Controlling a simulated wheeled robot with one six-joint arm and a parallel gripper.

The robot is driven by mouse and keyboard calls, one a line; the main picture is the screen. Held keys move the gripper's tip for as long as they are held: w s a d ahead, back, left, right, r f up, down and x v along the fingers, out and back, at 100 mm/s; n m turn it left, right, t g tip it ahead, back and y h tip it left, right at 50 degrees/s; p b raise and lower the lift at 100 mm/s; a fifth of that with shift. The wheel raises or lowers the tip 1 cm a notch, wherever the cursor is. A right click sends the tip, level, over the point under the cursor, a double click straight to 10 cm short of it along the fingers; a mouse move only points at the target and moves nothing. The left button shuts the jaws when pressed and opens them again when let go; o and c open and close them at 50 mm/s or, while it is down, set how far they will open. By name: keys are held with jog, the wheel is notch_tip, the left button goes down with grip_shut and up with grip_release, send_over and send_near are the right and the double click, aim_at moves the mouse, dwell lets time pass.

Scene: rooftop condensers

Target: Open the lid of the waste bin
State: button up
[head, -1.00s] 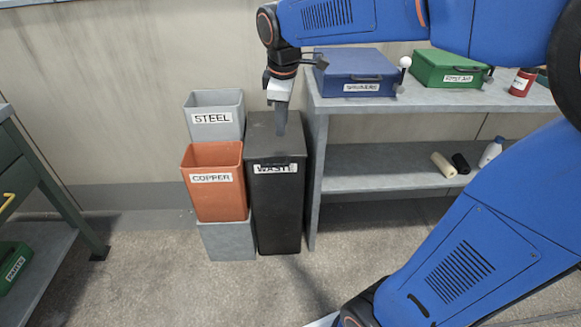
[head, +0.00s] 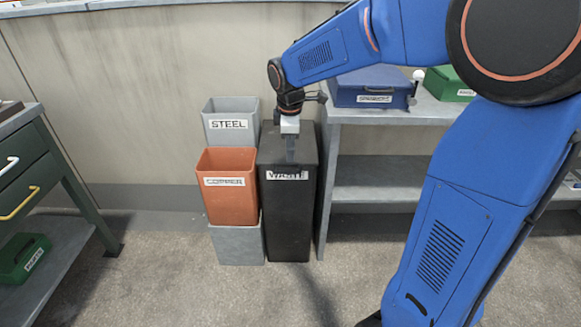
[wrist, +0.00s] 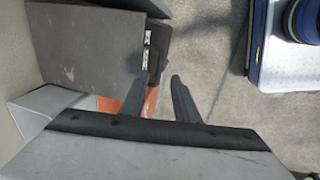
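The waste bin (head: 288,220) is tall and black with a white WASTE label, standing on the floor against the wall unit's left side. Its lid (head: 310,143) is shut and also fills the upper left of the wrist view (wrist: 85,52). My gripper (head: 291,160) points down in front of the lid's front edge, above the label.
The grey STEEL bin (head: 231,119) and orange COPPER bin (head: 229,188) stand directly left of the waste bin. A grey shelf (head: 375,180) with a blue case (head: 368,88) stands at its right. A green drawer bench (head: 35,185) is at far left. The floor in front is clear.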

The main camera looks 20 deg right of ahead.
aim_at(290, 173)
jog(key=f, duration=0.2)
jog(key=w+f, duration=0.1)
jog(key=f, duration=0.5)
jog(key=shift+w+d+f, duration=0.15)
jog(key=shift+w+d, duration=0.15)
grip_shut()
